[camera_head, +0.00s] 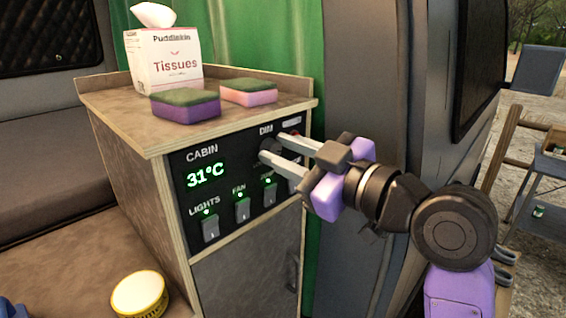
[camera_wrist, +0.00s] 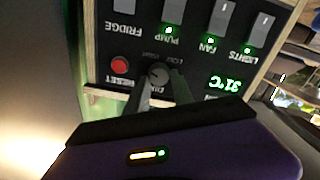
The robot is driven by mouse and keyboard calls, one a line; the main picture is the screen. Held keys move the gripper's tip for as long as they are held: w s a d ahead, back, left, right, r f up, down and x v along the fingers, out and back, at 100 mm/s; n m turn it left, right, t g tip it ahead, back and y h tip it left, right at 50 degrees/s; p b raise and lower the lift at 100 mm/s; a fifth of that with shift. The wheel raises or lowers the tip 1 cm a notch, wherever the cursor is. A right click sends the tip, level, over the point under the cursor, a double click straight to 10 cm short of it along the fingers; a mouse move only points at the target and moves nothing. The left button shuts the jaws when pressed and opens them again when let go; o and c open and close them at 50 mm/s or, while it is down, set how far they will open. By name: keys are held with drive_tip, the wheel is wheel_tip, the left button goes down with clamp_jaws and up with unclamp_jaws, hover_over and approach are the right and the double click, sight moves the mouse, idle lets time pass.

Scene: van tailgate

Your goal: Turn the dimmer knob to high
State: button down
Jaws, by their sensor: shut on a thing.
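The dimmer knob (camera_wrist: 158,73) is a small dark round knob on the black control panel, under the "DIM" label in the head view. In the wrist view, which is upside down, "LOW" shows near it and the other markings are too small to read. My gripper (camera_head: 268,148) reaches the panel from the right, with its two pale fingers on either side of the knob. It is shut on the knob. The fingers also show at the knob in the wrist view (camera_wrist: 157,84). In the head view the fingers hide most of the knob.
The panel (camera_head: 228,219) has a green 31°C display (camera_head: 206,174) and several rocker switches with green lights. A red button (camera_wrist: 120,65) sits beside the knob. A tissue box (camera_head: 165,62) and two sponges (camera_head: 185,106) stand on the cabinet top. A yellow-rimmed round tub (camera_head: 140,294) is lower left.

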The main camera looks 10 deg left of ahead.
drive_tip(key=shift+n, duration=0.3)
drive_tip(key=c, duration=1.1)
unclamp_jaws()
drive_tip(key=b+v, duration=0.1)
drive_tip(key=v, duration=0.7)
drive_tip(key=shift+b, duration=0.3)
drive_tip(key=shift+a, duration=0.1)
